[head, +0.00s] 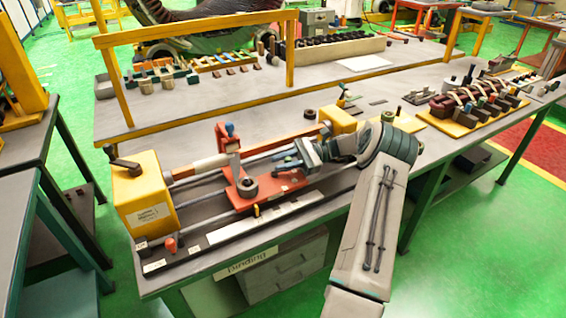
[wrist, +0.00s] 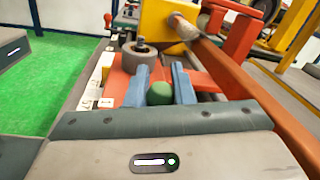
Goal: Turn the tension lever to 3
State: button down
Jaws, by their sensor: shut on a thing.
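The winding machine has an orange carriage (head: 245,192) with a grey round drum (head: 249,186) on it. In the wrist view the drum (wrist: 141,66) stands just beyond my fingers, with a dark knob on top. My gripper (head: 289,163) is over the right end of the carriage. In the wrist view my gripper's two blue fingers (wrist: 158,85) are on either side of a green ball knob (wrist: 159,93), which seems to be the tension lever's handle. The lever's shaft below the knob is hidden. Small white number tags (wrist: 106,102) lie to the left; their digits are hard to read.
A yellow headstock (head: 143,190) stands at the machine's left end. A long orange bar (wrist: 255,105) runs close along my gripper's right side in the wrist view. A small lever with a red knob (head: 170,244) stands at the front left. A yellow frame (head: 200,35) rises behind.

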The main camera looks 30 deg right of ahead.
jog(key=c, duration=1.2)
grip_release()
jog(key=shift+c, duration=0.2)
jog(key=s+d+b, duration=0.1)
jog(key=d+b, duration=0.1)
jog(key=d, duration=1)
